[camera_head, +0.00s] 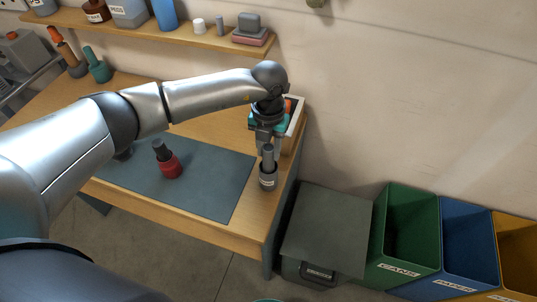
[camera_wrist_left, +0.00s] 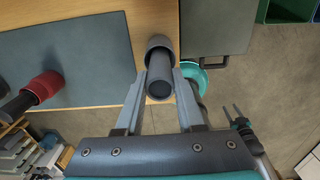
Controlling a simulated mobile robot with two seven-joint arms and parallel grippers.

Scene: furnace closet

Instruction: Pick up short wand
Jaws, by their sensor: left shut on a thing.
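A grey wand-like piece (camera_head: 268,180), with a slim dark handle and a wider cup-shaped end, stands upright near the desk's right edge, just off the mat; I take it as the short wand. In the left wrist view its handle (camera_wrist_left: 160,90) lies between my left fingers. My left gripper (camera_head: 267,145) reaches down from above and is shut on the handle; it also shows in the left wrist view (camera_wrist_left: 162,75). I cannot tell whether the cup end still touches the desk.
A red piece with a dark handle (camera_head: 170,165) stands on the grey mat (camera_head: 215,185). A pale-edged tray (camera_head: 296,125) is behind my gripper. A lidded grey bin (camera_head: 325,235) and the green bin (camera_head: 408,230) stand right of the desk. A wall shelf (camera_head: 190,32) runs above.

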